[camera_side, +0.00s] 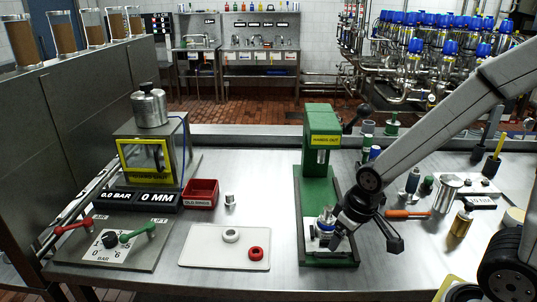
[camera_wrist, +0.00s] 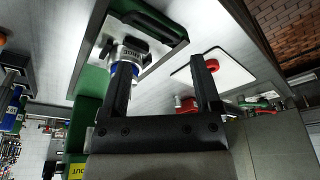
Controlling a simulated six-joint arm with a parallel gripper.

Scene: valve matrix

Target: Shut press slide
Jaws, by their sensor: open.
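The green press (camera_side: 322,130) with a yellow label stands at the middle of the bench, on a long green base (camera_side: 313,195). At the front end of the base is a pale metal slide plate (camera_side: 314,243) with a silver and blue part (camera_side: 325,222) on it. The part also shows in the wrist view (camera_wrist: 130,57), beside and partly behind my left finger. My gripper (camera_side: 366,241) is open, low over the front of the base and to its right. Its spread fingers (camera_wrist: 160,62) have nothing gripped between them. Whether a finger touches the part I cannot tell.
A white tray (camera_side: 205,250) with a white and a red ring lies left of the press. A red bin (camera_side: 201,193), a gauge box (camera_side: 150,150) and a lever panel (camera_side: 110,245) stand further left. An orange-handled tool (camera_side: 407,214) and several fittings lie right.

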